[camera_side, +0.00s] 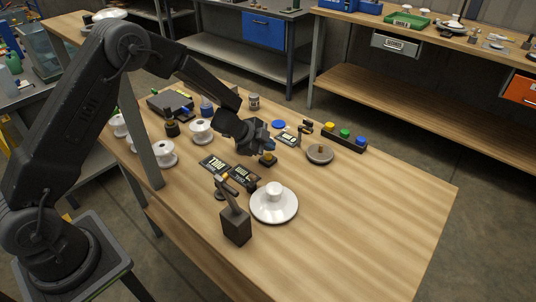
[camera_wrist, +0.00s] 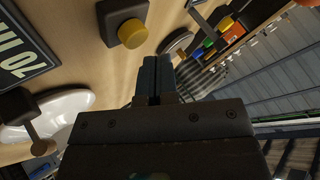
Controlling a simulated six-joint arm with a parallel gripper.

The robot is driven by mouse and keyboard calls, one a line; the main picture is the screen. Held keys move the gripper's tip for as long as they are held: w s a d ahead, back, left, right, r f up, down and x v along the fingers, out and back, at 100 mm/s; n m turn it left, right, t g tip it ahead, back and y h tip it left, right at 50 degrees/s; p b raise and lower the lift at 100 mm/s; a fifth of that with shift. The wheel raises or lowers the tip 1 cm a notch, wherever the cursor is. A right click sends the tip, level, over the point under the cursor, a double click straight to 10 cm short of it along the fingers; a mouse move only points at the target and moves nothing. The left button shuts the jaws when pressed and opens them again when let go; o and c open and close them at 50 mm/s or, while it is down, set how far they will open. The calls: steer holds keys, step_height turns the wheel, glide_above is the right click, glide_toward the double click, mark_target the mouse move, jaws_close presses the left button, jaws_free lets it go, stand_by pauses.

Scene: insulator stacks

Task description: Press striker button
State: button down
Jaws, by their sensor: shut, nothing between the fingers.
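A small dark box with a round yellow button (camera_side: 268,158) on top, likely the striker button, stands on the wooden table. In the wrist view the yellow button (camera_wrist: 132,34) shows clear at the upper left of my fingers. My gripper (camera_side: 268,147) is just above and behind the box in the side view. In the wrist view my gripper (camera_wrist: 153,62) has its two fingers together with nothing between them. The fingers look apart from the button, though the exact gap is hard to tell.
A white disc insulator (camera_side: 286,211) and a dark block with a lever (camera_side: 236,226) stand in front. Dark label plates (camera_side: 214,164) lie left of the button. A grey disc (camera_side: 320,154) and a bar with coloured knobs (camera_side: 344,136) are to the right. The table's right end is clear.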

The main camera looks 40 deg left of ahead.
mark_target(268, 155)
steer(key=shift+r, duration=2.5)
steer(key=shift+r, duration=0.35)
steer(key=s+a+r+n+t+y, duration=0.1)
steer(key=s+a+r+n+y, duration=0.25)
steer(key=r, duration=0.55)
steer(key=s+a+r+n+t+y, duration=0.1)
steer(key=s+r+n+y, duration=0.2)
steer(key=s+r+n, duration=0.35)
steer(key=s+d+r+n+g+h, duration=0.1)
steer(key=s+d+n+g, duration=0.1)
steer(key=s, duration=1)
steer(key=s+d+r+n+g+h, duration=0.1)
steer(key=s+d+r+g, duration=0.1)
steer(key=s, duration=1.1)
steer(key=shift+d+r+n+g+h, duration=0.3)
steer(key=shift+d+n+g+h, duration=0.1)
steer(key=shift+d, duration=0.35)
